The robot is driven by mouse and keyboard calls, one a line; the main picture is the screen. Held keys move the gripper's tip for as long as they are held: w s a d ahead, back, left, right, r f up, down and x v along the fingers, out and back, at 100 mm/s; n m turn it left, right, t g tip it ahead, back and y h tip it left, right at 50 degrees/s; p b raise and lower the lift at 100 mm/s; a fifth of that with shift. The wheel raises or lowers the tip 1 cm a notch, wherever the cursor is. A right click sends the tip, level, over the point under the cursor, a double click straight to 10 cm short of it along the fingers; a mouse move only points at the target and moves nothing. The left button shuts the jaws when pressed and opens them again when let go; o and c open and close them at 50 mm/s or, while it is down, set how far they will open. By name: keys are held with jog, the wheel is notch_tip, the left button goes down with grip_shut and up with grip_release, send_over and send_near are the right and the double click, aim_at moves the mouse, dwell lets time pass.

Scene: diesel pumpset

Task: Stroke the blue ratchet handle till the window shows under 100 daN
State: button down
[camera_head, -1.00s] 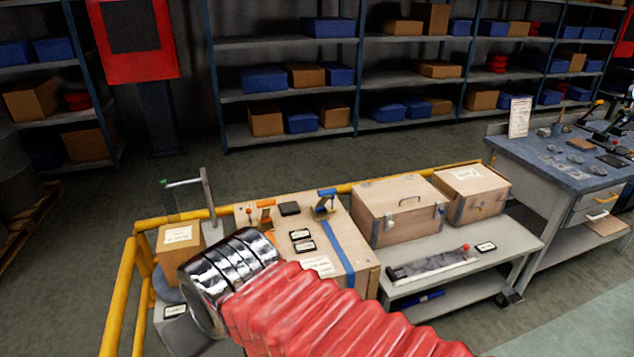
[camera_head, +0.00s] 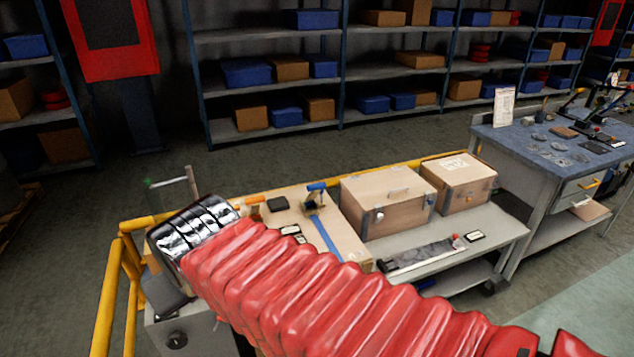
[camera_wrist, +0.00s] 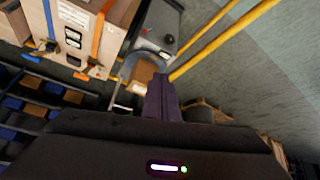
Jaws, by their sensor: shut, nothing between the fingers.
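The wooden crate (camera_head: 345,235) has a blue strap (camera_head: 327,238) across its top. The blue ratchet handle (camera_head: 316,187) stands at that strap's far end. In the wrist view the crate (camera_wrist: 108,20) is at upper left, with the blue ratchet (camera_wrist: 33,57) at its edge and an orange ratchet (camera_wrist: 80,75) beside it. Small label-like windows (camera_wrist: 73,44) lie between the straps, too small to read. My gripper (camera_wrist: 160,82) is shut and empty, well apart from the blue handle. In the head view my red-sleeved arm hides the crate's left part.
A yellow rail (camera_head: 105,290) runs around the left and behind the crate. A grey cabinet with a black knob (camera_head: 177,340) stands below my arm. Two wooden cases (camera_head: 388,205) sit on a cart to the right. A blue-topped workbench (camera_head: 500,140) stands farther right.

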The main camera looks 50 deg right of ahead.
aim_at(317, 187)
jog(key=w+d+m+t+h, duration=0.1)
jog(key=w+d+h, duration=0.1)
jog(key=w+d, duration=0.65)
jog(key=w+d+r+m+t+h, duration=0.15)
jog(key=w+d, duration=0.25)
jog(key=d, duration=0.9)
jog(key=w+d+m+h, duration=0.2)
jog(key=w+d, duration=0.5)
jog(key=d, duration=0.3)
jog(key=s+d+f+t, duration=0.1)
jog(key=d+f, duration=0.4)
jog(key=d, duration=0.4)
jog(key=s+d+f+t, duration=0.1)
jog(key=d+f, duration=0.4)
jog(key=d, duration=0.4)
jog(key=s+d+f+t, duration=0.1)
jog(key=d+f, duration=0.4)
jog(key=d, duration=0.4)
jog(key=shift+d+h, duration=0.15)
jog(key=shift+h, duration=0.2)
jog(key=shift+w+m, duration=0.1)
jog(key=shift+m, duration=0.15)
